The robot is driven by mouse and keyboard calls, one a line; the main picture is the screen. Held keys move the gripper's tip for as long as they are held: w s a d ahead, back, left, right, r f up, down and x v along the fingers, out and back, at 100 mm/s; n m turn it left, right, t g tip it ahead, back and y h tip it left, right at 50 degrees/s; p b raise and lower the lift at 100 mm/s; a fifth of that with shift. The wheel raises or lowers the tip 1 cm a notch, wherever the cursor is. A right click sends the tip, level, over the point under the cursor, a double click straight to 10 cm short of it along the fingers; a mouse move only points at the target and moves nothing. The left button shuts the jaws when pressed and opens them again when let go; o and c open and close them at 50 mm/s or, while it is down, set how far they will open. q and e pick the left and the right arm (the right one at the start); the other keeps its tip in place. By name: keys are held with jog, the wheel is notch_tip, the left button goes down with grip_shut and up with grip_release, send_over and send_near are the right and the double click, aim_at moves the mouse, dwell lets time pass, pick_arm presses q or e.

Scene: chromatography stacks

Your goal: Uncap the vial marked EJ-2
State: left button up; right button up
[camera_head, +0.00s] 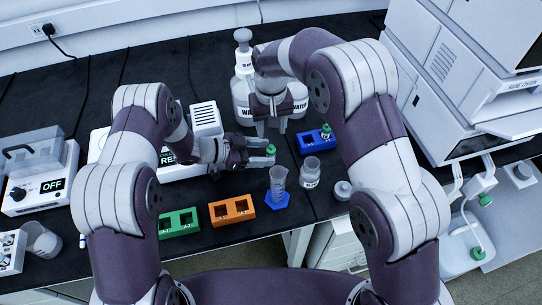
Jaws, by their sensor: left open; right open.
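A small green cap (270,150) shows at the fingertips of my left gripper (263,153), which is open and reaches in from the left, pointing right. Whether a vial is under this cap is hidden. My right gripper (272,127) is open, pointing down, just above and behind the green cap. Another green-capped vial (326,131) stands in the blue rack (312,144) to the right. No vial label can be read as EJ-2 at this size.
An orange rack (232,210), a green rack (179,222), a clear cylinder on a blue base (278,199), a small glass bottle (310,173) and a pale round lid (343,189) stand in front. Water bottles (242,95) stand behind. White instruments (455,80) bound the right.

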pick_arm(q)
jog(key=shift+w+d+f, duration=0.1)
jog(key=shift+d, duration=0.15)
grip_shut()
grip_release()
